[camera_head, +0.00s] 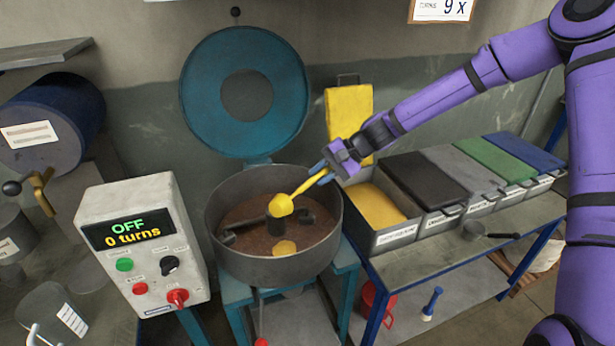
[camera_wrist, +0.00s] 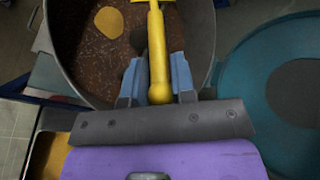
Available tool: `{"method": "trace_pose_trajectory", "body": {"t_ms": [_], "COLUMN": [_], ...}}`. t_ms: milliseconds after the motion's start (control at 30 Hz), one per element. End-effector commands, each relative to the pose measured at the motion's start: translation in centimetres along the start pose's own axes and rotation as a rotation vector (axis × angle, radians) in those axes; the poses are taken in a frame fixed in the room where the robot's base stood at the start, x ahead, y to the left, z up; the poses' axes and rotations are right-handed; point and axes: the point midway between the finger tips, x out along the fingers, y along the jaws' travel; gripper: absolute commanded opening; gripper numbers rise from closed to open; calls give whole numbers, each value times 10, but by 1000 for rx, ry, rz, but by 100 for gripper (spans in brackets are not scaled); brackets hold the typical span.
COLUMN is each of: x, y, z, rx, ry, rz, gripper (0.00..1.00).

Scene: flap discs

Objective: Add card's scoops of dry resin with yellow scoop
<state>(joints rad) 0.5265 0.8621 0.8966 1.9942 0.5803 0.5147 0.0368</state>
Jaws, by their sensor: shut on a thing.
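My gripper (camera_head: 325,174) is shut on the handle of the yellow scoop (camera_head: 282,205). The scoop's head hangs over the round grey mixing pan (camera_head: 222,251); whether it holds powder I cannot tell. The wrist view shows the handle (camera_wrist: 157,50) between the blue fingers (camera_wrist: 157,88). The pan holds brown material (camera_head: 246,216) with a yellow patch (camera_head: 285,247) on it. An open bin of yellow powder (camera_head: 376,208) stands right of the pan, its yellow lid (camera_head: 349,112) raised.
The pan's teal lid (camera_head: 214,84) stands raised behind it. Bins with black (camera_head: 424,180), grey, green and blue lids are closed at right. The control box (camera_head: 142,245) at left reads "OFF, 0 turns".

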Motion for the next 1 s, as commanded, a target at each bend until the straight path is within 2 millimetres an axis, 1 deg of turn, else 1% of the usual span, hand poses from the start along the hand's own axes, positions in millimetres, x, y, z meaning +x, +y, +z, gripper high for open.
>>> {"method": "trace_pose_trajectory", "body": {"t_ms": [167,400,700,900,1000], "x": [1,4,18,24,28], "y": [-6,-17,-22,-25,-24], "z": [15,40,74,90,95], "rx": [-70,-196,-365,-448,-476], "ry": [75,223,418,517,550], "rz": [41,114,213,261,278], "gripper": [0,0,0,0,0]}}
